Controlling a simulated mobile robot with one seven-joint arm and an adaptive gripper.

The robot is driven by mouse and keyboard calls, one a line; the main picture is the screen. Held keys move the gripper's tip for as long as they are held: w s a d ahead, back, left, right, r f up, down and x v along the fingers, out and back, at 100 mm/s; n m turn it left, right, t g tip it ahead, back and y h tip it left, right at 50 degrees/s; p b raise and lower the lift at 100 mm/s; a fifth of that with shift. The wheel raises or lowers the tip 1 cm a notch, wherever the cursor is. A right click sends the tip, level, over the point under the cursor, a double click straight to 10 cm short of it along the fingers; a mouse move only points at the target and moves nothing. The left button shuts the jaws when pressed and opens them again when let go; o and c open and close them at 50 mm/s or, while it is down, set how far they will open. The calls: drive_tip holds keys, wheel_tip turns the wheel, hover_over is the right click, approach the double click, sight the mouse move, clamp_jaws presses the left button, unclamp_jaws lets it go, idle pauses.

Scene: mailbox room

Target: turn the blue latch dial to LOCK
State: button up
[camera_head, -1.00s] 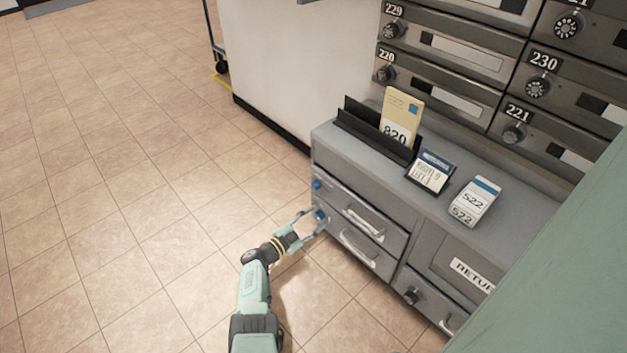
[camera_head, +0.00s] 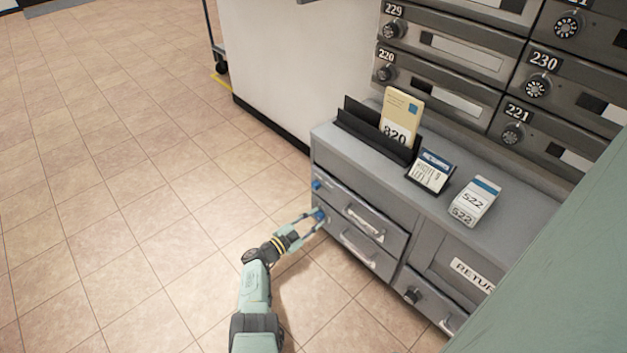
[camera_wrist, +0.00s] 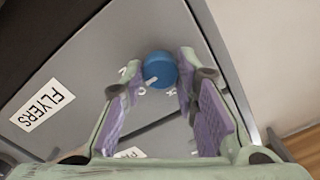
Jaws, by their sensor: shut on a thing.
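Drawer handles (camera_head: 357,245) project just right of the dial. A "FLYERS" label (camera_wrist: 43,106) shows on the panel in the wrist view. Card holders and a number block (camera_head: 474,201) stand on the cabinet top (camera_head: 345,150). Open tiled floor (camera_head: 130,200) lies to the left.

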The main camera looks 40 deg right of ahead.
drive_tip(key=shift+n, duration=0.4)
clamp_jaws()
drive_tip(key=n, duration=0.3)
drive_tip(key=shift+n, duration=0.4)
drive_tip(key=n, duration=0.4)
drive_tip(key=shift+n, duration=0.3)
drive_tip(key=n, duration=0.8)
drive_tip(key=shift+p, duration=0.35)
drive_tip(key=shift+n, duration=0.5)
drive_tip(key=o, duration=1.1)
unclamp_jaws()
